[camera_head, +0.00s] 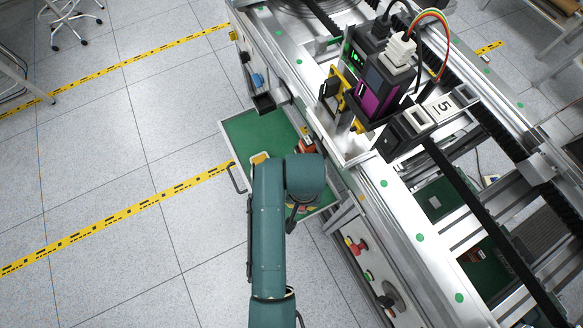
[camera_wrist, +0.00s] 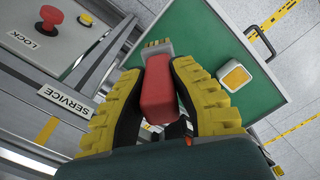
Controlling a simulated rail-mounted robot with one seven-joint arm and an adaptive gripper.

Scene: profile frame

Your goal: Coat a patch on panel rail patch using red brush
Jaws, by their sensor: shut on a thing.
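My gripper (camera_wrist: 157,72) has yellow ribbed fingers and is shut on the red brush (camera_wrist: 157,92) in the wrist view. The brush's red handle lies between the two fingers, and a grey end with a yellow edge points away from me over a green board. In the head view my arm covers most of the gripper, and I cannot make out the brush there. I cannot single out the panel rail patch in either view.
A green board with a grey rim (camera_head: 231,125) and side handle juts from the metal frame (camera_head: 375,195). A white-edged yellow square (camera_wrist: 236,76) lies on it. A red knob (camera_wrist: 50,16) and a SERVICE label (camera_wrist: 66,102) are at left in the wrist view. Open floor lies left.

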